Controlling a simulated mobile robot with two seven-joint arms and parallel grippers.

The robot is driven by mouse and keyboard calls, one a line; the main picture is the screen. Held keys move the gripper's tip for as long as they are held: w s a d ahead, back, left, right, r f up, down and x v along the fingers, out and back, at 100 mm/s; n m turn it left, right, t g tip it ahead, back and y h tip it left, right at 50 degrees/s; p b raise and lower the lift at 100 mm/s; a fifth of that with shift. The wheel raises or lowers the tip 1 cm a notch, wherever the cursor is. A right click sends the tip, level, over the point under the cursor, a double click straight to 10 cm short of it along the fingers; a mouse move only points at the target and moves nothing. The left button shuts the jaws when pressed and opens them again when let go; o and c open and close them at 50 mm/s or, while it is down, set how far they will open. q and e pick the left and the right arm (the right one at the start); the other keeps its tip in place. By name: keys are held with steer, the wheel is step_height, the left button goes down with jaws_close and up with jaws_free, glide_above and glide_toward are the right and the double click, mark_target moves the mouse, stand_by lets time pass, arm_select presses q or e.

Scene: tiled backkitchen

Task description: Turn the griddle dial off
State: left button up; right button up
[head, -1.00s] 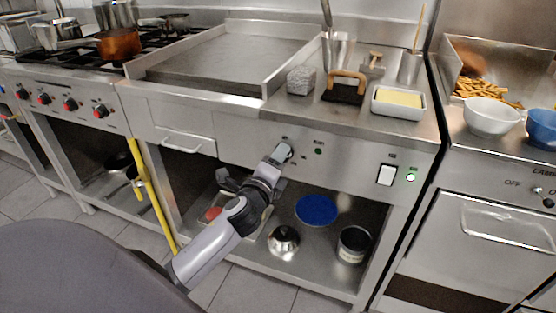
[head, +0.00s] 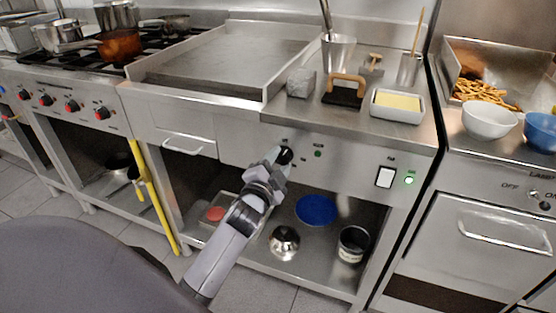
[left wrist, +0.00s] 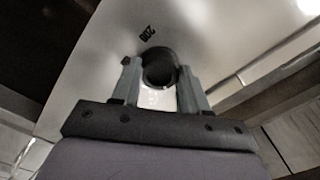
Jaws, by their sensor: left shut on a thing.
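The griddle dial (head: 287,155) is a black round knob on the steel front panel (head: 345,168) below the griddle plate (head: 225,60). My left gripper (head: 279,157) reaches it from below left and is shut on it. In the left wrist view, the dark dial (left wrist: 159,68) sits between the two fingertips of the left gripper (left wrist: 160,84), with a printed "200" mark beside it. I cannot read the dial's setting. A green light (head: 409,181) glows next to a white switch (head: 385,177) on the panel's right. My right gripper is not in view.
Under the panel, an open shelf holds a blue plate (head: 317,210), a metal bowl (head: 284,242) and a can (head: 353,244). A yellow pipe (head: 153,198) stands left of my arm. A butter dish (head: 398,105) sits on the counter above.

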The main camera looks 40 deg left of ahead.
arm_select(q)
steer(key=n+p, duration=0.1)
steer(key=n, duration=0.2)
steer(key=shift+n, duration=0.7)
steer(key=shift+f, duration=0.1)
steer(key=o, duration=1.1)
steer(key=shift+c, duration=0.2)
steer(key=shift+p, duration=0.3)
